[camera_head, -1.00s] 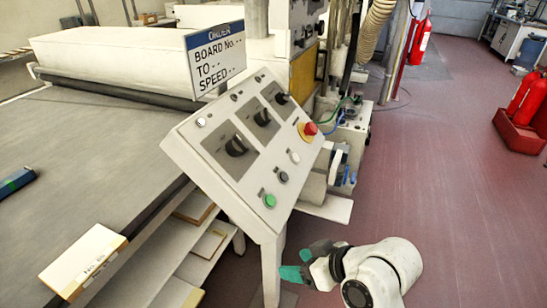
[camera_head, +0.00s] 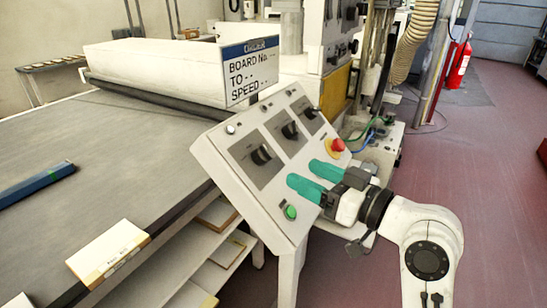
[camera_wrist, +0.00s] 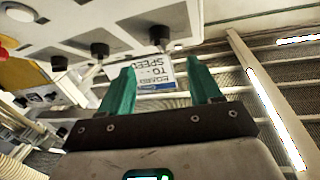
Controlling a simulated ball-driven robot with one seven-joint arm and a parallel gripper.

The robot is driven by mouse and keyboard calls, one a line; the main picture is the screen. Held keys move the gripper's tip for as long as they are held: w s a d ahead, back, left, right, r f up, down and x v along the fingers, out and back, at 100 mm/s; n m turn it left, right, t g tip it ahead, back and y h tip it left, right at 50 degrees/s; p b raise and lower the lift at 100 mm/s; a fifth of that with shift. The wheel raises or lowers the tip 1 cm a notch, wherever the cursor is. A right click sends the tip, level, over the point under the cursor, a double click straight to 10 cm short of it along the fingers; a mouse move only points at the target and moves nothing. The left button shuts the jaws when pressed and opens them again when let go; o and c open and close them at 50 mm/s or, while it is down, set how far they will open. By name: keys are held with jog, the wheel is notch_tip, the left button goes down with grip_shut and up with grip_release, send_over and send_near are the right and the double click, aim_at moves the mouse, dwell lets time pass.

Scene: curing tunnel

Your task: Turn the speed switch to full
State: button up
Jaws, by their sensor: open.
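A sloped white control panel (camera_head: 232,180) carries three black rotary switches in a row: one at the near left (camera_head: 261,154), one in the middle (camera_head: 290,130) and one at the far right (camera_head: 310,114). Their labels are too small to read, so I cannot tell which is the speed switch. My gripper (camera_head: 302,172) has two teal fingers, spread apart and empty, over the lower part of the panel, short of the switches. In the wrist view three black knobs show beyond the fingertips, the nearest one (camera_wrist: 160,33) above the gap between the fingers (camera_wrist: 160,66).
A red stop button (camera_head: 336,146) and a green button (camera_head: 290,212) sit low on the panel, close to my fingers. A sign (camera_head: 250,72) reading "BOARD No., TO, SPEED" stands behind it. A conveyor bed (camera_head: 110,150) lies left.

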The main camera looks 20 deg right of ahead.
aim_at(271, 157)
jog(key=p+x, duration=0.1)
jog(key=x, duration=0.8)
jog(key=shift+w+a, duration=0.1)
jog(key=shift+w, duration=0.05)
jog(key=c, duration=1)
